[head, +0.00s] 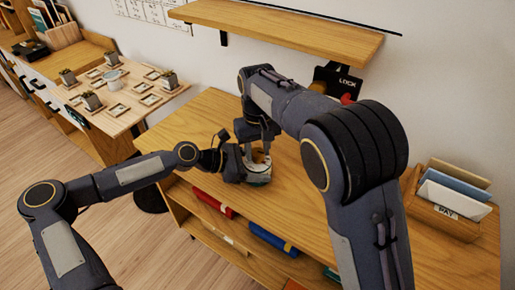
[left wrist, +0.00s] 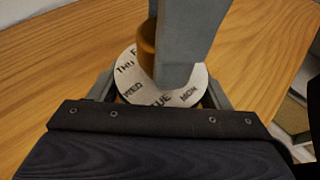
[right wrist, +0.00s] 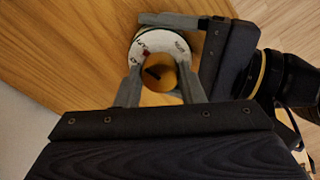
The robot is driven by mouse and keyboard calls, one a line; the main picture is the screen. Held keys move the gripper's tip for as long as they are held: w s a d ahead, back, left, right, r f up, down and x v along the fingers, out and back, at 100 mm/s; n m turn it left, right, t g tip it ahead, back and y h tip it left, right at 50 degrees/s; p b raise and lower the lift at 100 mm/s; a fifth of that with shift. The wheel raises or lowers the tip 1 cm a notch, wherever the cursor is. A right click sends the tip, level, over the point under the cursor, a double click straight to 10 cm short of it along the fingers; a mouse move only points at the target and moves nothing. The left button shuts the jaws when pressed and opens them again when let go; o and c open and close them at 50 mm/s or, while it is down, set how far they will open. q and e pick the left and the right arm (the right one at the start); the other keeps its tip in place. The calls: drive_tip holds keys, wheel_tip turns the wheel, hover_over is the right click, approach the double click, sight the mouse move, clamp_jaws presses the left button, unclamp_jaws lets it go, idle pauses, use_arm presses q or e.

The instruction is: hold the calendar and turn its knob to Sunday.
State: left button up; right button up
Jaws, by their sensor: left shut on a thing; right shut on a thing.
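The calendar (head: 258,179) is a round pale dial on the wooden cabinet top, with black day names around its face. In the left wrist view its dial (left wrist: 132,88) shows THU, WED, TUE and MON. My left gripper (left wrist: 160,88) is shut on the calendar's sides. A brass-coloured knob (right wrist: 160,84) rises from the dial's middle, with a dark mark on its top. My right gripper (right wrist: 161,80) comes from above and is shut on the knob. I cannot tell which day the mark points to; fingers cover part of the dial.
A letter holder (head: 450,208) stands at the right of the cabinet top (head: 205,125). A black box marked LOCK (head: 338,82) is at the wall under a shelf (head: 280,25). A table with small plants and tiles (head: 125,95) stands at the left.

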drive_tip(key=shift+m, duration=0.8)
drive_tip(key=o, duration=1)
